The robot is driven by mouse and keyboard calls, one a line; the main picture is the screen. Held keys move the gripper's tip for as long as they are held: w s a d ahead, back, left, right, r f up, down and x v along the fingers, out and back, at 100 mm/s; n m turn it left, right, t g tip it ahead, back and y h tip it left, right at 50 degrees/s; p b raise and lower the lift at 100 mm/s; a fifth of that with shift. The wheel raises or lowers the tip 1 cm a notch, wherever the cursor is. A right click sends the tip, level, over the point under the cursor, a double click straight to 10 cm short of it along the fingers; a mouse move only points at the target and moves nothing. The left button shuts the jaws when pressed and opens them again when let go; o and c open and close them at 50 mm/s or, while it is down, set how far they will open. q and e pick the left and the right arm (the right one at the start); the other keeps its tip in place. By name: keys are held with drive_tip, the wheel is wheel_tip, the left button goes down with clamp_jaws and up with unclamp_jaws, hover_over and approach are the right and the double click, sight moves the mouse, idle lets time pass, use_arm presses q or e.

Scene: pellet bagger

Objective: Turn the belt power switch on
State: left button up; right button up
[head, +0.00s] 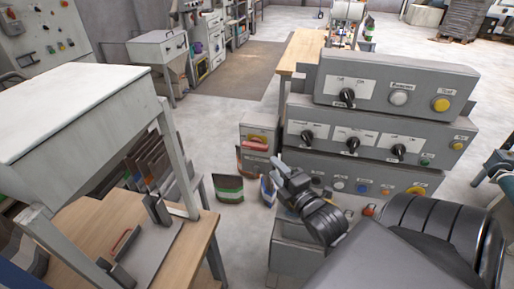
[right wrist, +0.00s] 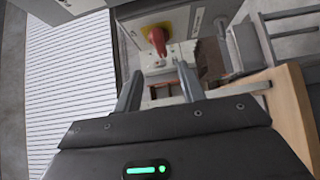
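A red rotary handle on a yellow plate (right wrist: 157,36) sits on a grey box in the right wrist view. In the head view the red handle (head: 255,146) shows on the small grey box left of the control panels. Which control is the belt power switch I cannot read from any label. My right gripper (head: 279,170) is close in front of that box, below and right of the handle. In the right wrist view its two fingers (right wrist: 158,82) are apart with nothing between them, and the handle lies beyond their tips. My left gripper is not in view.
Stacked grey panels with black knobs (head: 347,97) and coloured buttons stand right of the gripper. A grey-topped frame (head: 80,95) over a wooden bench (head: 190,250) fills the left. Small upright packets (head: 228,188) stand near the box. Open floor lies behind.

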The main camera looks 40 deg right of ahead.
sight(257, 150)
drive_tip(key=w+p, duration=0.1)
drive_tip(key=w, duration=0.2)
drive_tip(key=w+d+p, duration=0.1)
drive_tip(key=w, duration=0.2)
drive_tip(key=w+p, duration=0.1)
drive_tip(key=w, duration=0.2)
drive_tip(key=shift+w+d, duration=0.1)
drive_tip(key=shift+d, duration=0.25)
drive_tip(key=shift+w+d+p, duration=0.1)
drive_tip(key=shift+w+p, duration=0.2)
drive_tip(key=shift+w, duration=0.25)
drive_tip(key=shift+c, duration=0.4)
drive_tip(key=shift+f, duration=0.1)
drive_tip(key=c, duration=0.5)
